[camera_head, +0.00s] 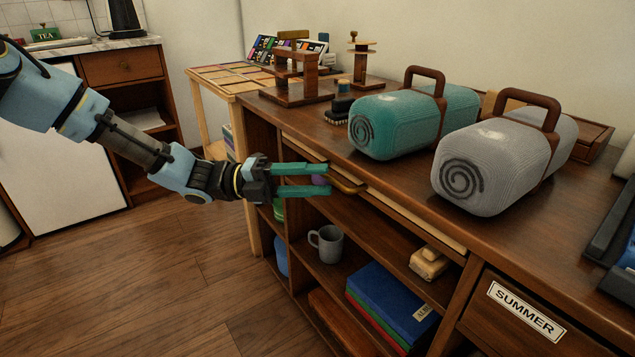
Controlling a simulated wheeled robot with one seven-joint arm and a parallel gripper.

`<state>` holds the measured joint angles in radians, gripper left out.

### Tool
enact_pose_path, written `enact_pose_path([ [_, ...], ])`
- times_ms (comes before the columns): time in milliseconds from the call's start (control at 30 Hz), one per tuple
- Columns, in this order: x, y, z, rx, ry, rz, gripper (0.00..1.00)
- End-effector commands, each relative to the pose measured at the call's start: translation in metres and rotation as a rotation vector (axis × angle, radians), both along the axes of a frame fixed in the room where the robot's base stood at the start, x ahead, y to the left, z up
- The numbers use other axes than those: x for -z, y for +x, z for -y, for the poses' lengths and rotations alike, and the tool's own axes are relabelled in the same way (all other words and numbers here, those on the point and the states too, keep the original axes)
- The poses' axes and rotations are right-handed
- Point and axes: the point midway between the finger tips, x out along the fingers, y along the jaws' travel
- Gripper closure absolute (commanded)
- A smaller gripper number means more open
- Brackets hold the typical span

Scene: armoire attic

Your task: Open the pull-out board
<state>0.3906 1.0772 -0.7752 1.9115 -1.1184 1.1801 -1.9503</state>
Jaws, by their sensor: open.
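The pull-out board (410,216) is a thin pale-edged board just under the top of the wooden cabinet. It looks pushed in, nearly level with the cabinet front. Its curved brass-coloured handle (347,184) sticks out from the front edge. My gripper (328,179) comes from the left with two teal fingers, one above the other in the picture. The fingers are open, and their tips are close to the left part of the handle. I cannot tell whether they touch it. Something purple behind the fingers is mostly hidden.
A teal roll (407,121) and a grey roll (499,167) with brown handles lie on the cabinet top (395,172). Below are open shelves with a grey mug (326,243) and a blue book (390,300). A drawer labelled SUMMER (522,312) is at right. The wooden floor (150,270) at left is clear.

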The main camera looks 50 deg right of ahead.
Motion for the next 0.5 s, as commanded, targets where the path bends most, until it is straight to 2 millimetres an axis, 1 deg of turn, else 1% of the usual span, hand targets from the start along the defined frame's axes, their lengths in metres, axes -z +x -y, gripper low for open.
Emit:
enact_pose_path([
  [133,-0.0008,-0.0062,0.0032,-0.001,0.000,0.000,0.55],
  [367,-0.0010,-0.0069,0.0036,-0.001,0.001,0.001,0.55],
  [400,-0.0010,-0.0068,0.0035,-0.001,0.001,0.001,0.56],
  [500,-0.0010,-0.0067,0.0035,-0.001,0.001,0.001,0.68],
])
